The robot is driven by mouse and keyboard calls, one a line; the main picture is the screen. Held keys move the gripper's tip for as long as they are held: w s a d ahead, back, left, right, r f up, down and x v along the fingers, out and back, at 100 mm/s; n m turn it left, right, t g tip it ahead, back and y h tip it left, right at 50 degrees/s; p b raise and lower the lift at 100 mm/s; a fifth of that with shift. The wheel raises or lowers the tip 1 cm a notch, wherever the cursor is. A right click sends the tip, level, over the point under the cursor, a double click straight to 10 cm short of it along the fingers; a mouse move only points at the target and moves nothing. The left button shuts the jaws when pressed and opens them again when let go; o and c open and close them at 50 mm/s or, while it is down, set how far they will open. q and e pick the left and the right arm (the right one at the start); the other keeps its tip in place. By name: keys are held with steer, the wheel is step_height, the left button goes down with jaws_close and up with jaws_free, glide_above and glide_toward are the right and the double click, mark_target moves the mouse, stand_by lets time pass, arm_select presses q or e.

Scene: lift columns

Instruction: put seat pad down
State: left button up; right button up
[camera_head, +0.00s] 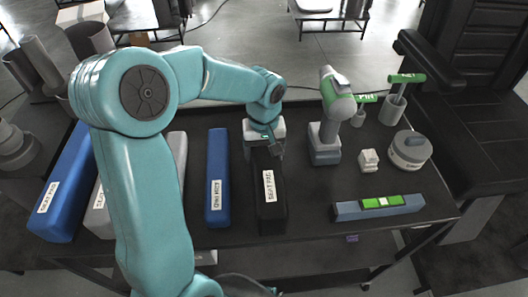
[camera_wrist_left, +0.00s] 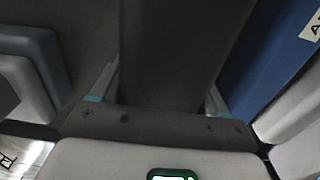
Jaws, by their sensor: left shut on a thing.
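The black seat pad (camera_head: 272,205) is a long dark block with a white "SEAT PAD" label, lying lengthwise toward me at the middle of the dark table. My left gripper (camera_head: 265,148) is over its far end and shut on it. In the left wrist view the dark pad (camera_wrist_left: 170,45) runs up between the fingers of my left gripper (camera_wrist_left: 160,98). I cannot tell whether the pad's underside touches the table. My right gripper is not in view.
A blue block (camera_head: 218,185) lies just left of the pad; a grey block (camera_head: 178,150) and a longer blue one (camera_head: 62,195) lie further left. Right stand a grey-green tool (camera_head: 325,145), a small white block (camera_head: 369,160), a round tub (camera_head: 410,152) and a blue-green level (camera_head: 378,207).

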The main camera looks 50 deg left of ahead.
arm_select(q)
steer(key=shift+r, duration=0.15)
steer(key=shift+f, duration=0.25)
steer(key=o, duration=1.2)
steer(key=shift+c, duration=0.2)
steer(key=shift+r, duration=0.25)
step_height(320, 180, up, 12)
steer(key=shift+p, duration=0.7)
steer(key=shift+s+d+f, duration=0.1)
